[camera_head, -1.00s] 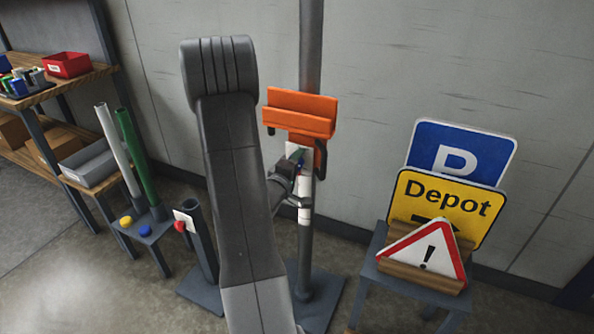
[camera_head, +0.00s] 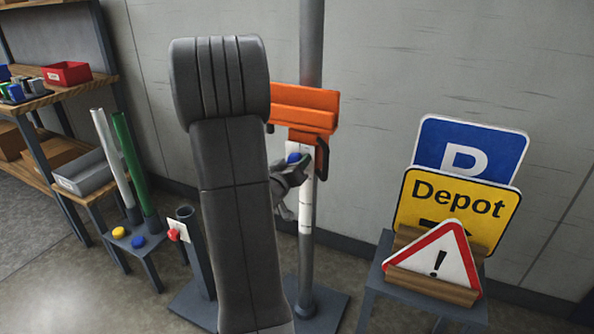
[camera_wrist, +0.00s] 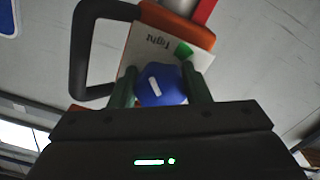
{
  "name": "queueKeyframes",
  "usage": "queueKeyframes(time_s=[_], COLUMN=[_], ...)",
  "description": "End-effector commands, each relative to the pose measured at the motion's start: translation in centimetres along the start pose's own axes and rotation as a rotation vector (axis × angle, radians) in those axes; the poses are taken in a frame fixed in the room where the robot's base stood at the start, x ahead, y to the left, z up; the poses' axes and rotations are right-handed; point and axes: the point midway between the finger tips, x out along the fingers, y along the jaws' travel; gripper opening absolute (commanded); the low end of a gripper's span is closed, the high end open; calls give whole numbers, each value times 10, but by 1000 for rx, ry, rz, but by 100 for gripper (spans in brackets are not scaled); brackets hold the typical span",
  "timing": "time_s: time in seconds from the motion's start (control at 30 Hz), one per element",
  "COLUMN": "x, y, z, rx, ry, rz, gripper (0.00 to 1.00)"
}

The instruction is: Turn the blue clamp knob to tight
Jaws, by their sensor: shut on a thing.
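The blue clamp knob (camera_wrist: 162,85) sits between the two green fingers of my gripper (camera_wrist: 161,87) in the wrist view. My gripper is shut on it. A short white mark on the knob points up and slightly left in that view. Behind the knob is a white plate (camera_wrist: 146,47) with the upside-down word "Tight" and a green patch at its upper right; the mark does not point at the patch. In the head view the knob (camera_head: 293,158) shows as a small blue spot below the orange clamp (camera_head: 304,108) on the grey post.
A small stand (camera_head: 388,284) at the right holds a blue P sign (camera_head: 437,140), a yellow Depot sign (camera_head: 430,211) and a warning triangle (camera_head: 438,262). Left are a shelf, a grey bin (camera_head: 85,176), and a low stand with white and green poles (camera_head: 132,165).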

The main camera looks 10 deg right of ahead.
Motion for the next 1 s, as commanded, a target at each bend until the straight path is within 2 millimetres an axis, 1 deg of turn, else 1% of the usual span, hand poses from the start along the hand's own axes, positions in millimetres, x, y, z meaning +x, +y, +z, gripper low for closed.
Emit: queueKeyframes(time_s=[0.03,0.1,0.7,1.0], x=[0,0,0,0], y=[-2,-2,-4,-4], z=[4,4,2,0], rx=[45,112,679,915], ry=[0,0,2,1], rz=[1,2,1,1], gripper=[20,20,20,20])
